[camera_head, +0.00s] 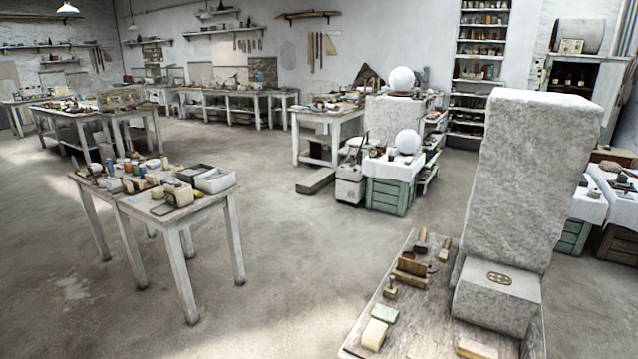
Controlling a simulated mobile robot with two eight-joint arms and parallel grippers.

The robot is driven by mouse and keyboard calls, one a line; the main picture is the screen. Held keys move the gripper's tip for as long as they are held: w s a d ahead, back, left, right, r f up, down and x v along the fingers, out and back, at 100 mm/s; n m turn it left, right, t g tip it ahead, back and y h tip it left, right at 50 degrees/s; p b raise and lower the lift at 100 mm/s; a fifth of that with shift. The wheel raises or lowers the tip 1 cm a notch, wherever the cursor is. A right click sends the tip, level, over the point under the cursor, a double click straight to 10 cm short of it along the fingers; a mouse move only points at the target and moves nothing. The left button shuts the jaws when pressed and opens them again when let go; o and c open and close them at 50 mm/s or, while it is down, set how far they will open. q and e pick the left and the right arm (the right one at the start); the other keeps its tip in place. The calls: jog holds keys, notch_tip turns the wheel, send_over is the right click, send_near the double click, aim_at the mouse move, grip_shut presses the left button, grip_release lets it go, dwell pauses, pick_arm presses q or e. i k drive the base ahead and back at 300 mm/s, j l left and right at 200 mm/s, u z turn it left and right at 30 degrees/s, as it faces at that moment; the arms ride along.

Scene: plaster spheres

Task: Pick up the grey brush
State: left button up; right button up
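Neither of my grippers shows in the head view. I cannot single out a grey brush with certainty. The near wooden bench (425,325) at the lower right holds several small tools. Among them are a dark-headed tool (421,243) near its back edge, a light-handled tool (445,248) beside it, and a small knobbed tool (390,288) near the left edge. These are too small to tell whether one is the grey brush. More small items lie on the left table (205,207), also too small to name surely.
A tall stone block (530,180) and a lower stone block (497,300) stand at the near bench's right. A green crate (388,196) with a white sphere (407,142) stands behind. Open concrete floor (270,275) lies between the left table and near bench.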

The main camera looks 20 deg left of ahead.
aim_at(76, 166)
jog(key=i+j+u, duration=0.15)
jog(key=j+u, duration=0.25)
jog(key=i+j+u, duration=0.2)
jog(key=j+u, duration=0.25)
jog(key=i+j+u, duration=0.55)
jog(key=u, duration=0.3)
jog(key=i+j+u, duration=0.15)
jog(key=i+u, duration=0.45)
jog(key=i, duration=1.35)
jog(key=i+z, duration=0.2)
jog(key=i, duration=0.25)
jog(key=i+j+z, duration=0.2)
jog(key=i, duration=0.25)
jog(key=i+j+z, duration=0.2)
jog(key=i, duration=0.2)
jog(key=i+j+z, duration=0.2)
jog(key=i, duration=0.25)
jog(key=j+z, duration=0.1)
jog(key=z, duration=0.15)
jog(key=i+j+z, duration=0.15)
jog(key=z, duration=0.25)
jog(key=i+j+z, duration=0.15)
jog(key=z, duration=0.25)
jog(key=i+j+z, duration=0.15)
jog(key=z, duration=0.2)
jog(key=j, duration=0.1)
